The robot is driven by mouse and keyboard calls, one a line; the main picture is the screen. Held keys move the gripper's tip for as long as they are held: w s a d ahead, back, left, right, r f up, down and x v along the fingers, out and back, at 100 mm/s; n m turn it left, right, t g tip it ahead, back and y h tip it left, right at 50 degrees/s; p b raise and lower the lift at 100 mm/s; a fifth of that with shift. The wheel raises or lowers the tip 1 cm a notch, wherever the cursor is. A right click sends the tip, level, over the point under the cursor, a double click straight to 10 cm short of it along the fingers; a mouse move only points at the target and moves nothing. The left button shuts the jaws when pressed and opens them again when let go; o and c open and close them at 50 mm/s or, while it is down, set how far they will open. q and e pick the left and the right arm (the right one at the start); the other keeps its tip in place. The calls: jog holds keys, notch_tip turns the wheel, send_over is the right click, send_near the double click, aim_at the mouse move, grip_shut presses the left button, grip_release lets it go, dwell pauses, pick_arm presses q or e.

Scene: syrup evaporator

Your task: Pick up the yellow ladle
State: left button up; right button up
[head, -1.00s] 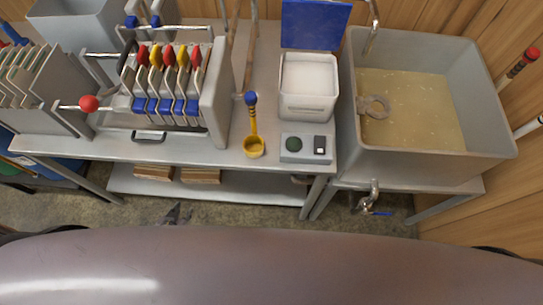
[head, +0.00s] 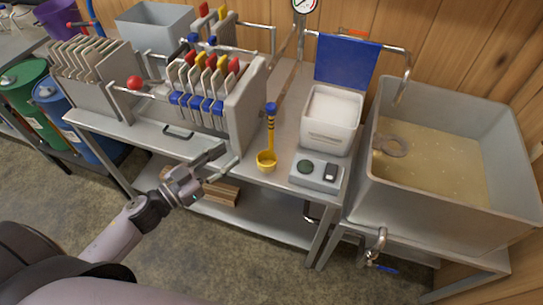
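The yellow ladle (head: 267,160) stands on the grey metal table, its yellow bowl at the bottom near the front edge and its handle rising to a blue tip. My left gripper (head: 218,163) is in front of the table edge, to the left of the ladle and apart from it. Its fingers point toward the table and are spread with a gap between them; it holds nothing. My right gripper is not in view.
A filter press (head: 245,105) with coloured plate handles stands left of the ladle. A large basin (head: 372,195) of liquid stands at far right.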

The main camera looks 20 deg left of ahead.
pick_arm(q)
jog(key=p, duration=0.2)
send_near(271, 124)
jog(key=a+x, duration=0.1)
jog(key=x, duration=0.7)
jog(key=f+x, duration=0.1)
jog(key=x, duration=0.2)
jog(key=shift+d, duration=0.2)
jog(key=shift+s, duration=0.1)
jog(key=shift+r, duration=0.1)
jog(key=shift+c, duration=0.5)
grip_shut()
